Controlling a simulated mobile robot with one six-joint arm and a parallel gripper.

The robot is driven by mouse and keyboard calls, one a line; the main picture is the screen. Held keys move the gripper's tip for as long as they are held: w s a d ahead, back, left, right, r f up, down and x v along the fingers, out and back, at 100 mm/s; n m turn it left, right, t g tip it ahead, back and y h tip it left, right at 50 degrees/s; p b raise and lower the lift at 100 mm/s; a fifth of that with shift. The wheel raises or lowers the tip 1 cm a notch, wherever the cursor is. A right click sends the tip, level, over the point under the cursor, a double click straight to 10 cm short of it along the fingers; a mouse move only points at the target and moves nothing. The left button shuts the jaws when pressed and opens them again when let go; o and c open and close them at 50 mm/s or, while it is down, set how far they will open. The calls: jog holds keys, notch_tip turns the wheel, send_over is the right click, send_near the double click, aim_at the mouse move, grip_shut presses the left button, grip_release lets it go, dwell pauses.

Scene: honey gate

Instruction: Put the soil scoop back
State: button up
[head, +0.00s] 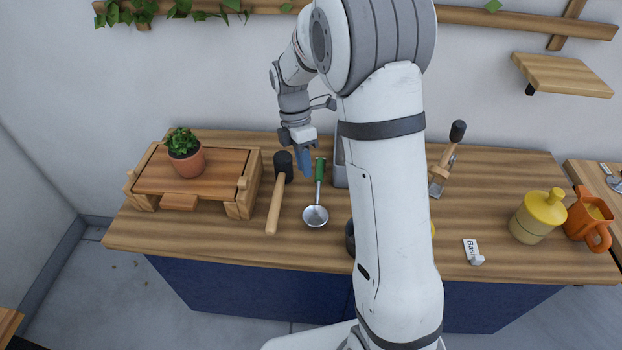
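The soil scoop, with a round metal bowl and a green handle (320,169), lies on the wooden worktop (500,190). Its bowl points toward the front edge and its handle toward the wall. My gripper (304,161), with blue fingers, points down just left of the green handle's upper end. The fingers look apart from the handle in the picture, but their height above the worktop is unclear. Whether they are open or shut cannot be made out.
A black-headed mallet (276,200) lies just left of the scoop. A wooden stand (147,172) with a potted plant (187,158) is further left. My arm hides the middle.

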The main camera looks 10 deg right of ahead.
jog(key=s+d+r+m+t, duration=0.1)
jog(key=s+r+m+t, duration=0.2)
jog(key=s+m, duration=0.7)
jog(key=s+d+r+m+t, duration=0.2)
jog(key=s+r+m+t, duration=0.1)
jog(key=s+r+m, duration=0.4)
jog(key=s+m, duration=0.3)
jog(key=shift+s+d+r+y, duration=0.25)
jog(key=shift+s+d+y, duration=0.05)
jog(key=shift+s+y, duration=0.1)
jog(key=shift+o, duration=0.5)
